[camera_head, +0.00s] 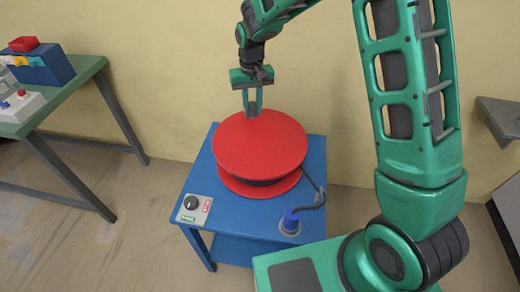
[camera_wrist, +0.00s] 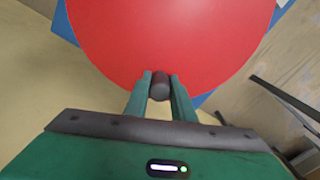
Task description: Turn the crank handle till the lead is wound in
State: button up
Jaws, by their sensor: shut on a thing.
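A red cable reel (camera_head: 258,148) lies flat on a blue table (camera_head: 200,178). Its dark crank handle (camera_head: 252,110) stands near the far edge of the top disc; the handle also shows in the wrist view (camera_wrist: 159,88). My gripper (camera_head: 253,104) comes down from above and is shut on the handle, one finger on each side. In the wrist view my gripper (camera_wrist: 160,92) holds the handle near the rim of the red disc. The black lead (camera_head: 316,203) runs from the reel's right side to a blue plug (camera_head: 291,221) at the table's front right.
A small panel with a black knob (camera_head: 191,203) is on the table's front left corner. A green table (camera_head: 60,90) at the left holds a blue box (camera_head: 45,70) and a red block. A grey shelf (camera_head: 500,118) is on the wall at right.

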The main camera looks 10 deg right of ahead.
jog(key=shift+w+d, duration=0.1)
jog(key=shift+d, duration=1.1)
jog(key=shift+s+d, duration=0.2)
jog(key=shift+d, duration=0.55)
jog(key=shift+s+d, duration=0.15)
jog(key=shift+d, duration=0.6)
jog(key=shift+o, duration=1.3)
jog(key=shift+d, duration=0.2)
jog(key=o, duration=2)
jog(key=shift+a, duration=0.15)
jog(key=shift+c, duration=0.2)
jog(key=shift+a, duration=0.1)
